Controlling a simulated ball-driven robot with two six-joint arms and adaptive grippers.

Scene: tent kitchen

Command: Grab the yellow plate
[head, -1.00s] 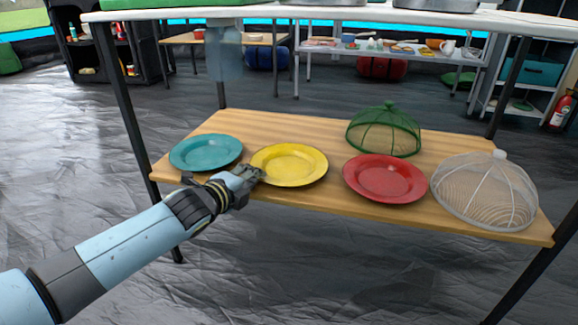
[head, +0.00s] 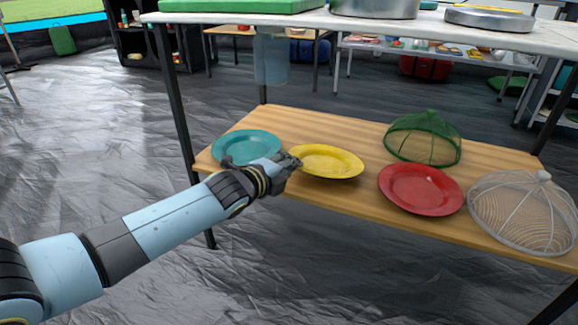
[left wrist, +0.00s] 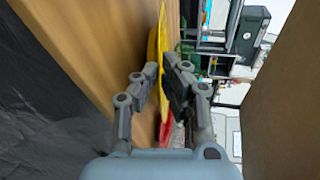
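The yellow plate (head: 328,161) is on the wooden lower shelf, between a teal plate and a red plate. It looks slightly tilted. My left gripper (head: 294,162) is at the plate's left rim, with its fingers closed on the rim. In the left wrist view, the yellow plate (left wrist: 153,48) shows edge-on, its rim running between the two fingertips of my left gripper (left wrist: 161,72). My right gripper is in neither view.
The teal plate (head: 240,147) lies close behind my left gripper. The red plate (head: 420,190), a green mesh cover (head: 422,140) and a white mesh cover (head: 522,212) stand to the right on the wooden shelf (head: 340,200). A white tabletop (head: 400,28) spans above the shelf.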

